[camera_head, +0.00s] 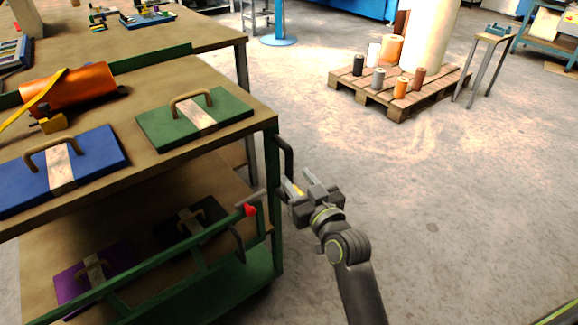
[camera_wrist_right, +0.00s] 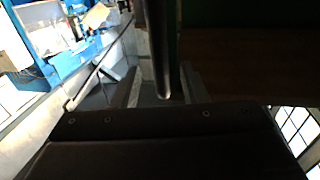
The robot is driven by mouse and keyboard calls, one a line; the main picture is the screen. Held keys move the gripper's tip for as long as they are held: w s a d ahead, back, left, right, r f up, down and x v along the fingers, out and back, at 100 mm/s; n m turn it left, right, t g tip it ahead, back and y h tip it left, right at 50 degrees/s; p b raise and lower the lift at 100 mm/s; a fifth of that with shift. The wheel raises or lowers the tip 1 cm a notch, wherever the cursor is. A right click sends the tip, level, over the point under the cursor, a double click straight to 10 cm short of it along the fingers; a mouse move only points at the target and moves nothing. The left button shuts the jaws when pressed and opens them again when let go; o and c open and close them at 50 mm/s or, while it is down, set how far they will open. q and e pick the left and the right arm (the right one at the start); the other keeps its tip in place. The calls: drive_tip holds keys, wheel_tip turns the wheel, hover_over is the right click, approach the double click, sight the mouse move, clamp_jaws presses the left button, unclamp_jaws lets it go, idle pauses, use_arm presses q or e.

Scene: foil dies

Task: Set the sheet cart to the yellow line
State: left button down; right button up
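The sheet cart (camera_head: 272,215) is a green-framed cart with brown shelves, at the left in the head view. A dark upright handle (camera_head: 288,158) stands at its right corner. My right gripper (camera_head: 300,188) is at the lower end of this handle. In the right wrist view the handle (camera_wrist_right: 160,45) runs down between my two fingers (camera_wrist_right: 163,88), with what looks like a gap on each side, so the gripper appears open around it. I make out no yellow line on the floor. My left gripper is out of view.
On the cart's top lie a blue die (camera_head: 100,155), a green die (camera_head: 225,112) and an orange roll (camera_head: 85,85). A purple die (camera_head: 78,287) and a dark one (camera_head: 175,232) lie below. A pallet (camera_head: 345,80) with rolls stands beyond. The floor (camera_head: 460,200) at right is clear.

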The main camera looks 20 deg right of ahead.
sight(291, 171)
drive_tip(key=shift+w+a, duration=0.2)
drive_tip(key=shift+w, duration=1.1)
drive_tip(key=shift+w+a, duration=0.2)
drive_tip(key=shift+w, duration=1.1)
drive_tip(key=shift+c, duration=0.2)
clamp_jaws()
